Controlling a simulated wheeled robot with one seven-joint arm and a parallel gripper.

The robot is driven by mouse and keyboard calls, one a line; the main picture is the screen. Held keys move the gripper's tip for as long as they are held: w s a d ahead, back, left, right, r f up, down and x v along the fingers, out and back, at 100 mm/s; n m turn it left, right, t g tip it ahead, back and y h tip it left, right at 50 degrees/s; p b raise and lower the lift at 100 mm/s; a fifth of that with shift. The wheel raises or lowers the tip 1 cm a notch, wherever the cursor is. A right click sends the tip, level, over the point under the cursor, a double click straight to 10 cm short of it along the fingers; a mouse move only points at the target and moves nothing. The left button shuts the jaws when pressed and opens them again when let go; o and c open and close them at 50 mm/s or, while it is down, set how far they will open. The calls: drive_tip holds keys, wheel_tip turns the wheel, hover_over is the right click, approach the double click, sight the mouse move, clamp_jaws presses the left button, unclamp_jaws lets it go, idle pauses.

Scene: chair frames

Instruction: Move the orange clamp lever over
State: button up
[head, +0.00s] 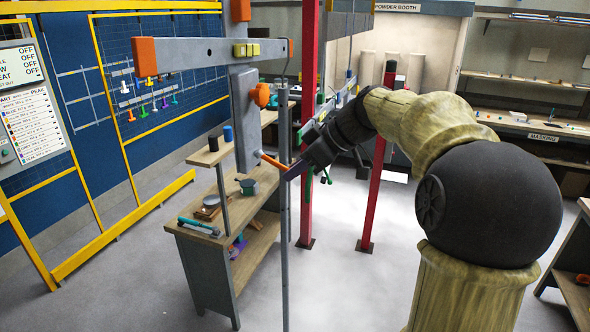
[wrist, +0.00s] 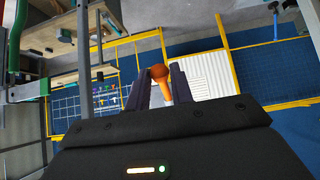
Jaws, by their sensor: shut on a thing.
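The orange clamp lever (head: 272,161) shows in the head view as a thin orange bar at the lower part of a grey hanging block (head: 246,120). My gripper (head: 293,171) reaches it from the right, and its fingers cover the lever's right end. In the wrist view the lever's rounded orange end (wrist: 158,72) lies between the two dark fingers of my gripper (wrist: 160,90). My gripper is shut on the lever. The part of the lever deeper between the fingers is hidden.
A thin grey pole (head: 284,210) stands close by my gripper. A wooden-topped bench (head: 208,238) with cups and tools is below. Red posts (head: 375,170) stand behind my arm. A yellow-framed blue panel (head: 110,110) is at left. The floor in front is clear.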

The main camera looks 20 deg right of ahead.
drive_tip(key=shift+s+d+r, duration=0.1)
drive_tip(key=shift+d+r, duration=0.1)
drive_tip(key=shift+r, duration=0.35)
wheel_tip(320, 180, up, 2)
drive_tip(key=shift+d+r+p, duration=0.1)
drive_tip(key=shift+r+p, duration=0.15)
drive_tip(key=shift+p, duration=0.65)
drive_tip(key=o, duration=0.8)
drive_tip(key=shift+s, duration=0.1)
drive_tip(key=shift+o, duration=0.2)
